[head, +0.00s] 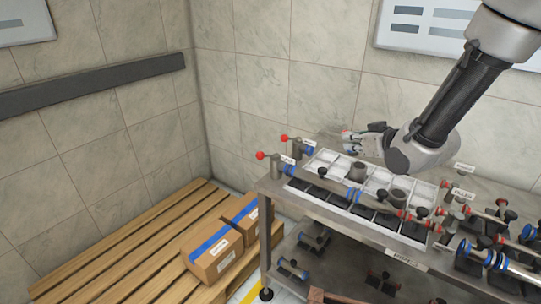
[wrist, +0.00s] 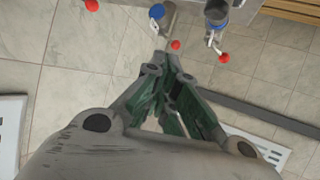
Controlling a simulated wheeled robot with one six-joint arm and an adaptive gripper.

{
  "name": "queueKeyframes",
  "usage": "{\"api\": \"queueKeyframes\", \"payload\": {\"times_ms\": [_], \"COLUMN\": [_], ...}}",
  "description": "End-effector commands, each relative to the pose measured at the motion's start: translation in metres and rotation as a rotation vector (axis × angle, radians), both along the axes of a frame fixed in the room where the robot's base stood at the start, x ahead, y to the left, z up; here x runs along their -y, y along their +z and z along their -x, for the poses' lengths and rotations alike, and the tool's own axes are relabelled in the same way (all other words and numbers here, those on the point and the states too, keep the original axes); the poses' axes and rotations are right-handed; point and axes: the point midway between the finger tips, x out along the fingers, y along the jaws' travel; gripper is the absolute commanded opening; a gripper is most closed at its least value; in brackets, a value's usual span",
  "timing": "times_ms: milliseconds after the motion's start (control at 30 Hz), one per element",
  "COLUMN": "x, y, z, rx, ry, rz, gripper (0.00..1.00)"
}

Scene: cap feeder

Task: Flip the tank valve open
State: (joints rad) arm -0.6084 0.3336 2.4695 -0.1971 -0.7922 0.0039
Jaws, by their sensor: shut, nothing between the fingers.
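Two valves with red ball-ended levers stand at the left end of the metal table: the rear lever (head: 284,138) and the front lever (head: 260,155). Small white tags sit beside them, too small to read, so I cannot tell which is the tank valve. My gripper (head: 348,143) is shut and empty, above the table's back edge to the right of these levers. In the wrist view my gripper (wrist: 172,58) points towards a red ball (wrist: 176,45); contact cannot be told. Other red balls show at the right (wrist: 225,57) and upper left (wrist: 92,5).
The metal table (head: 345,220) carries a white compartment tray (head: 325,156), dark blocks and more red- and blue-ended fittings at the right. A tiled wall (head: 270,90) stands close behind. Cardboard boxes (head: 212,257) rest on a wooden pallet (head: 130,245) at the left.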

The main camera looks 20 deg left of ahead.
Motion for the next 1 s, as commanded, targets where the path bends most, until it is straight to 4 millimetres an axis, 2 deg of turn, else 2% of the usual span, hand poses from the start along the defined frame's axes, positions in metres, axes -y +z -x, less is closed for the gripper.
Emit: {"api": "queueKeyframes", "payload": {"times_ms": [33, 100, 200, 300, 400, 533, 867, 1000], "x": [-0.026, -0.056, -0.087, -0.108, -0.119, -0.124, -0.125, -0.134], "y": [-0.017, -0.031, -0.047, -0.058, -0.064, -0.066, -0.065, -0.068], "z": [0.009, 0.021, 0.039, 0.055, 0.064, 0.069, 0.068, 0.062], "rx": [0.012, 0.041, 0.068, 0.085, 0.096, 0.102, 0.104, 0.104], "ry": [0.052, 0.115, 0.185, 0.235, 0.263, 0.275, 0.275, 0.275], "rz": [-0.027, -0.077, -0.142, -0.191, -0.223, -0.240, -0.241, -0.240], "gripper": [0.00, 0.00, 0.00, 0.00, 0.00, 0.00, 0.00, 0.00]}}
